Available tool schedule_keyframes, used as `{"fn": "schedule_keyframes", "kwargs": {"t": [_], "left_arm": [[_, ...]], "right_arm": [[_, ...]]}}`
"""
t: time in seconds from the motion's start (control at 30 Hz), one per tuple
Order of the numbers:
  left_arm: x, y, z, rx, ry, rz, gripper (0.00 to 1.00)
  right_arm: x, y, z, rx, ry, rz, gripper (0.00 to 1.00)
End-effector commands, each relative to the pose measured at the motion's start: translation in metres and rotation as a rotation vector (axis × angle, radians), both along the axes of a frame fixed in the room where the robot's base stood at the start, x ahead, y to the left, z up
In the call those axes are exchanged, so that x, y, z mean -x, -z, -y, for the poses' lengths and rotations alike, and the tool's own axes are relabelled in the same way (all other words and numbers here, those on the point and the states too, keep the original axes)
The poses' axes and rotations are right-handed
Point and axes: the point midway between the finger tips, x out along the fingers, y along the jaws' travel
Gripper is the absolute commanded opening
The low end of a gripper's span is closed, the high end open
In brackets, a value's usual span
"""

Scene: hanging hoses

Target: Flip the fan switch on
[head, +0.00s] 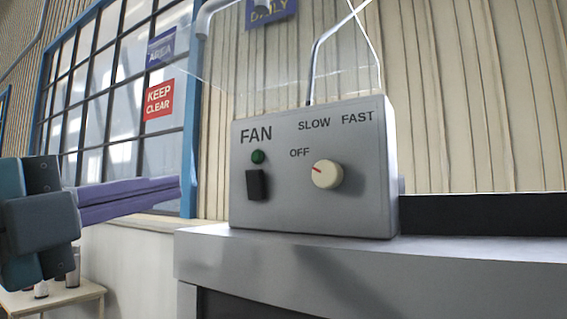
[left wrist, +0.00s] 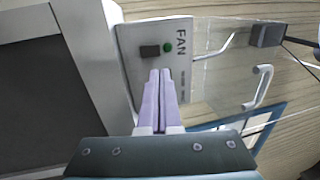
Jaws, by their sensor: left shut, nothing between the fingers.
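The grey fan control box (head: 300,215) stands on a ledge in the head view. Its black switch (head: 257,184) is on the left of its face, below a dark green lamp (head: 258,156). A cream knob (head: 327,174) with a red mark is to the right, the mark toward OFF. My left gripper (head: 178,188) is shut and empty, left of the box with a gap to the switch in the picture. In the left wrist view its purple fingers (left wrist: 160,75) point at the box, tips close to the switch (left wrist: 150,51) and lamp (left wrist: 168,47). Contact cannot be told. My right gripper is not in view.
The grey ledge (head: 440,255) runs under the box. A clear panel and white pipes (head: 318,60) are above it. A window with a blue frame (head: 188,165) and a red sign (head: 158,100) are behind. A small table (head: 60,297) is at lower left.

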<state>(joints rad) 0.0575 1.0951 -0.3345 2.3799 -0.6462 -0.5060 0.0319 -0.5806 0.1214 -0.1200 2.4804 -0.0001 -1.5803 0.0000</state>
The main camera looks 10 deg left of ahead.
Motion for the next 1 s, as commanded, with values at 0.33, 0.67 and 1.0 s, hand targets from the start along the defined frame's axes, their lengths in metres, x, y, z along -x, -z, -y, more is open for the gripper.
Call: {"fn": "schedule_keyframes", "kwargs": {"t": [0.33,0.67,1.0], "left_arm": [[-0.061,-0.022,0.023,0.002,0.000,0.003,0.00],[-0.102,-0.025,0.038,0.000,0.002,0.000,0.00],[-0.108,-0.024,0.041,-0.001,0.002,-0.001,0.00]], "right_arm": [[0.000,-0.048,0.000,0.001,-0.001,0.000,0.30],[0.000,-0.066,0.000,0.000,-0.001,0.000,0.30],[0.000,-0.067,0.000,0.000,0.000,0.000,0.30]]}}
